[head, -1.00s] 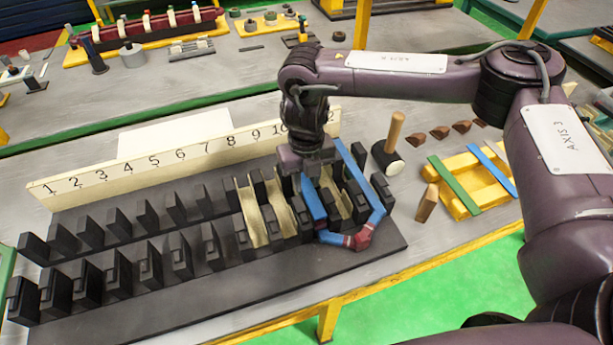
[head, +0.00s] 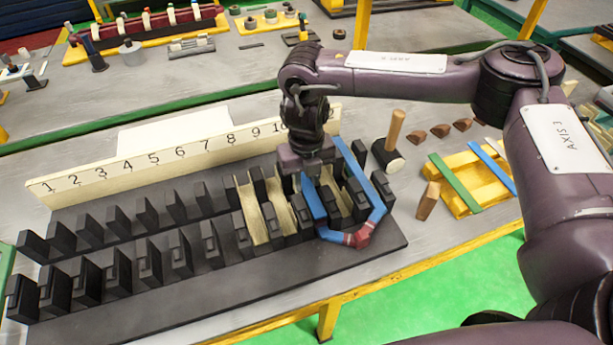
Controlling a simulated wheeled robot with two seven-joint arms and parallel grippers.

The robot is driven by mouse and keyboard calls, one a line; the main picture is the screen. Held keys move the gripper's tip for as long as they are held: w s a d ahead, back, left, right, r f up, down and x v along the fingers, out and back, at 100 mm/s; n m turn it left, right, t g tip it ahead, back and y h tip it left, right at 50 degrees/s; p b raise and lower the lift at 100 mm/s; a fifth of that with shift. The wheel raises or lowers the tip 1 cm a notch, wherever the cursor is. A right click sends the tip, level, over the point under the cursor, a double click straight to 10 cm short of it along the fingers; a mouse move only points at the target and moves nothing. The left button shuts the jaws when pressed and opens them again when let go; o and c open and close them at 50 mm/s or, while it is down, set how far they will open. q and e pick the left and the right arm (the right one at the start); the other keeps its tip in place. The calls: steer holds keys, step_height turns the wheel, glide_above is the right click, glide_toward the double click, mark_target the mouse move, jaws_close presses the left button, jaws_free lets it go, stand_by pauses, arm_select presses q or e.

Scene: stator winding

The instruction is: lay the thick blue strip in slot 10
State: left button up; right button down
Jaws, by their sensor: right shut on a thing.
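My right gripper (head: 308,168) is shut on the thick blue strip (head: 313,200), over the left leg of the blue coil (head: 376,213). The number board (head: 150,165) stands behind the teeth. My wrist covers the numbers right of 10, and the slot under the jaws is partly hidden. My left gripper is not in view.
Cream liners (head: 275,207) show in some slots of the black stator base (head: 220,290). To the right are a mallet (head: 390,145), a wooden peg (head: 428,200), brown wedges and a yellow rack (head: 462,165) with green and blue strips. The left slots are empty.

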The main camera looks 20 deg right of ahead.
mark_target(307, 185)
steer(key=shift+f, duration=0.35)
stand_by(0.3)
steer(key=c, duration=1.1)
jaws_free()
steer(key=shift+o, duration=0.2)
steer(key=shift+r, duration=0.25)
steer(key=shift+r+p, duration=0.55)
step_height(307, 185, up, 8)
steer(key=p, duration=0.5)
steer(key=shift+f+p, duration=0.25)
steer(key=shift+p, duration=0.15)
